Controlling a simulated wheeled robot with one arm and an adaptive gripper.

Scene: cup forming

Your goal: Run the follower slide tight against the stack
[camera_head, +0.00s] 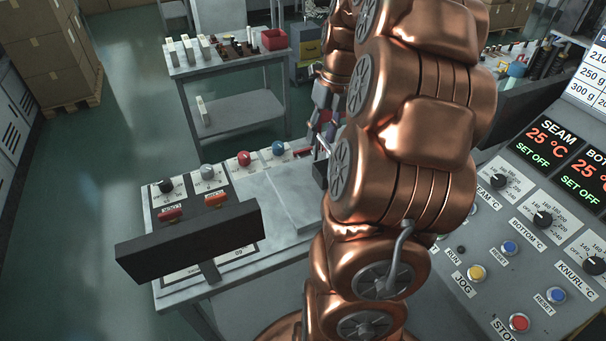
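My copper arm fills the middle of the view and covers much of the work area. Small dark, grey and reddish parts (322,112) show at its left edge, beyond the bench; they seem to be around my gripper, but they are partly covered and too small to make out. I cannot tell whether its fingers are open or shut. I cannot make out the follower slide or the stack; they may be hidden behind my arm.
A grey bench (285,205) with knobs and a dark panel (190,243) stands at left. A control console (510,240) with dials and buttons is at right. A table (228,62) holds small items and a red bin (274,39). Cartons (50,50) stand far left; the left floor is clear.

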